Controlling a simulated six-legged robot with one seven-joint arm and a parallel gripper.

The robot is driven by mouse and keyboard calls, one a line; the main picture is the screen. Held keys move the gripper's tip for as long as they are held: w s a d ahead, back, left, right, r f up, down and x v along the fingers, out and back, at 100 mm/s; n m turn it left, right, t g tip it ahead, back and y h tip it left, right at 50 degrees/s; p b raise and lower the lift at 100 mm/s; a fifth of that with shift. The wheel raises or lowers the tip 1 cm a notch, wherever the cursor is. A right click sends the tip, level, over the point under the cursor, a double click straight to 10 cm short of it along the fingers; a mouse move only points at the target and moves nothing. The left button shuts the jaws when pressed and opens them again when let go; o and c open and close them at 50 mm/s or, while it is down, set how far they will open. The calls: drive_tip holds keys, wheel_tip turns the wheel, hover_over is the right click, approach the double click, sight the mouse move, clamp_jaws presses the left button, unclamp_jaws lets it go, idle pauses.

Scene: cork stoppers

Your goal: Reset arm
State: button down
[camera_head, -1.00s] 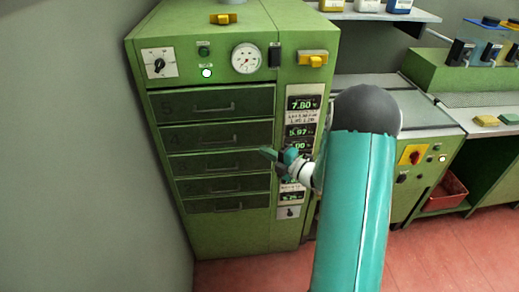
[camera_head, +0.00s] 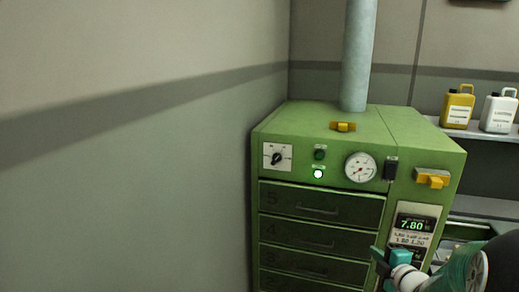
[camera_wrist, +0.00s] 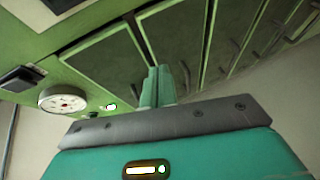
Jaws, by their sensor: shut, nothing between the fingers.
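My gripper (camera_head: 385,260) is at the lower right of the head view, in front of the green cabinet (camera_head: 222,0) 's drawer side and display panel. In the wrist view its teal fingers (camera_wrist: 157,84) are together with nothing between them. The dark drawers (camera_head: 318,207) are closed, with bar handles; they also show in the wrist view (camera_wrist: 110,68). Whether the gripper touches the cabinet cannot be told, but it appears apart from it. Part of my arm is cut off by the frame edge.
The cabinet front carries a dial knob (camera_head: 277,157), a lit lamp (camera_head: 318,174) and a round gauge (camera_head: 360,167). A grey pipe (camera_head: 357,60) rises from its top. A yellow jug (camera_head: 457,107) and a white jug (camera_head: 499,112) stand on a shelf at right. A bare wall fills the left.

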drive_tip(key=s+a+r+m+g+h, duration=0.4)
drive_tip(key=s+a+r+m+h, duration=0.15)
drive_tip(key=s+r+m, duration=0.45)
drive_tip(key=s+a+m+g+y, duration=0.1)
drive_tip(key=s+a+m+g, duration=0.1)
drive_tip(key=s+a+m, duration=0.2)
drive_tip(key=s+a+m+g+y, duration=0.2)
drive_tip(key=s+a, duration=0.6)
drive_tip(key=s, duration=0.5)
drive_tip(key=shift+s+a+f+m+g, duration=0.3)
drive_tip(key=shift+m+g, duration=0.4)
drive_tip(key=shift+m, duration=0.3)
